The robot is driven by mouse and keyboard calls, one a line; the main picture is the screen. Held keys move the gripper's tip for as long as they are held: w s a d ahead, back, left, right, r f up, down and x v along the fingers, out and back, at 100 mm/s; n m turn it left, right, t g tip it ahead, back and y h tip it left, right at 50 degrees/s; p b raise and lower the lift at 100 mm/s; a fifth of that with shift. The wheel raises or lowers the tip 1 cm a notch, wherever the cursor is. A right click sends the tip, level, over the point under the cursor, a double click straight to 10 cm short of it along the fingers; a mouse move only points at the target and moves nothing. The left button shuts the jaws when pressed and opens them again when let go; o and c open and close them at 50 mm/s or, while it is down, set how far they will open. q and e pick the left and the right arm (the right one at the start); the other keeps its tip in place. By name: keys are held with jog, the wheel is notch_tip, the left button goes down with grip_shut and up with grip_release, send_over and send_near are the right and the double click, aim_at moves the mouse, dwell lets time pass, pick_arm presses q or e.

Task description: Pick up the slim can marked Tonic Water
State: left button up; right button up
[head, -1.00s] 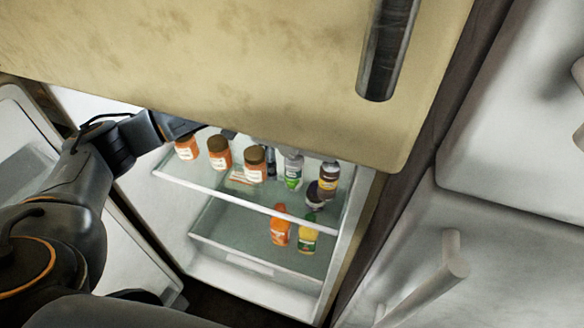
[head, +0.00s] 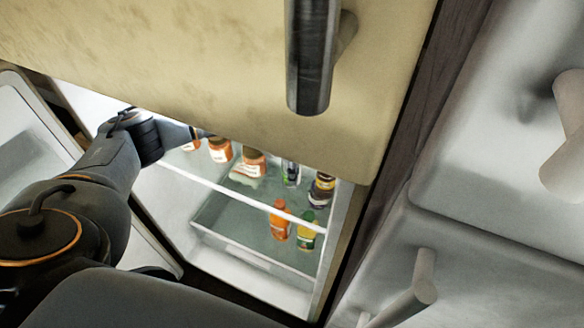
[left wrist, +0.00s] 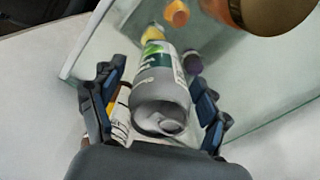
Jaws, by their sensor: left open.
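A slim silver-grey can with a green and white label (left wrist: 160,85) lies between the two fingers of my left gripper (left wrist: 154,72) in the left wrist view. The fingers are open, one on each side of the can, and no firm contact shows. The label's wording is too blurred to read. In the head view a slim can with green on it (head: 291,172) stands on the upper glass shelf, partly hidden by the yellowish door above. My left arm (head: 140,140) reaches in from the left, its gripper mostly hidden. My right gripper is not in view.
An orange bottle (head: 280,220) and a yellow-green bottle (head: 306,230) are lower down. The yellowish door (head: 200,60) with its dark handle (head: 313,60) overhangs the shelf.

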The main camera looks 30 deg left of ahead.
pick_arm(q)
jog(key=shift+f, duration=0.7)
jog(key=c, duration=1.3)
jog(key=shift+c, duration=0.9)
jog(key=shift+r, duration=0.15)
